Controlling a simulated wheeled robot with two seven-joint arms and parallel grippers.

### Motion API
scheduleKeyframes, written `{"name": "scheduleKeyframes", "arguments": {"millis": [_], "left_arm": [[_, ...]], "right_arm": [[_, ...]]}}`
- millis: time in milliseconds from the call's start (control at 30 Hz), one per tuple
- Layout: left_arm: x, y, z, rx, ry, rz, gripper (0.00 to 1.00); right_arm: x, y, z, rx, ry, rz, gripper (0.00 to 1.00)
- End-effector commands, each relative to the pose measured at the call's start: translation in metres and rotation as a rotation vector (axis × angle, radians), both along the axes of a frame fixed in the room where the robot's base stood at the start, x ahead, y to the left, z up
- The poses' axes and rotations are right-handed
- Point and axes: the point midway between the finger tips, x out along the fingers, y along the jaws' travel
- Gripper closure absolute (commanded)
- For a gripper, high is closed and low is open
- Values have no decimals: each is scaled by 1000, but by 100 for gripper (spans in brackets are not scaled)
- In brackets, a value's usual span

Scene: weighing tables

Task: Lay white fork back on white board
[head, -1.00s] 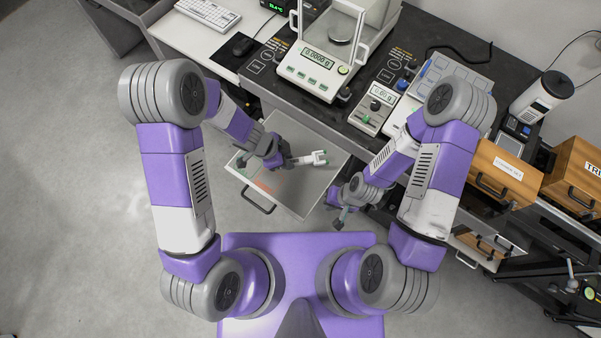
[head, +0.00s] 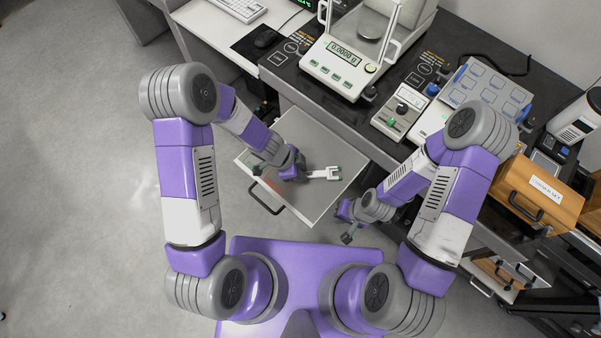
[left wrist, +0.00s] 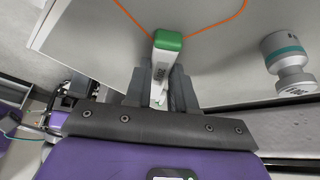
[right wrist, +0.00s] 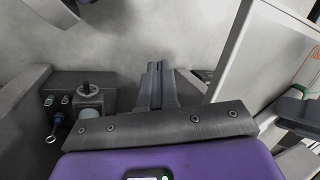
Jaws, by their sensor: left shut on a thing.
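The white fork (head: 322,174) with green ends is held in my left gripper (head: 300,171) over the open drawer, its pronged end pointing right in the head view. In the left wrist view its green-and-white end (left wrist: 167,42) shows between the two fingers (left wrist: 160,85). A pale board surface (left wrist: 215,55) with orange outlines lies beyond it; in the head view a reddish outline shows on the drawer's pale bottom (head: 300,145). I cannot tell whether the fork touches it. My right gripper (head: 347,238) is empty, its fingers together in the right wrist view (right wrist: 158,85), outside the drawer's right side.
The balance (head: 340,65), a control box (head: 400,108) and a pale blue panel (head: 490,90) stand on the dark table.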

Motion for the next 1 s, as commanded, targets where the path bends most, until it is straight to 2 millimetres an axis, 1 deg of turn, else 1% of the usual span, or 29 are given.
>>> {"name": "scheduleKeyframes", "arguments": {"millis": [167, 300, 333, 467, 500, 800, 933, 1000], "left_arm": [[0, 0, 2, -1, -1, 0, 100], [0, 0, -2, 0, 0, 1, 100], [0, 0, -2, 0, 0, 1, 72], [0, 0, -1, 0, -1, 0, 53], [0, 0, -1, 0, 0, 1, 50], [0, 0, 1, 0, -1, 0, 50], [0, 4, 12, 1, -2, 1, 50], [-1, 8, 23, 1, -2, 1, 50]], "right_arm": [[0, 0, 2, 0, 0, 0, 100], [0, 0, -1, 0, -1, 0, 100], [0, 0, -1, 0, -1, 0, 100], [0, 0, 0, 0, -1, 0, 100], [0, 0, 0, 0, 0, 0, 100], [0, 0, 1, 0, 0, 0, 100], [0, 0, 10, 0, 0, 0, 100], [0, 0, 18, 0, 0, 0, 100]]}}
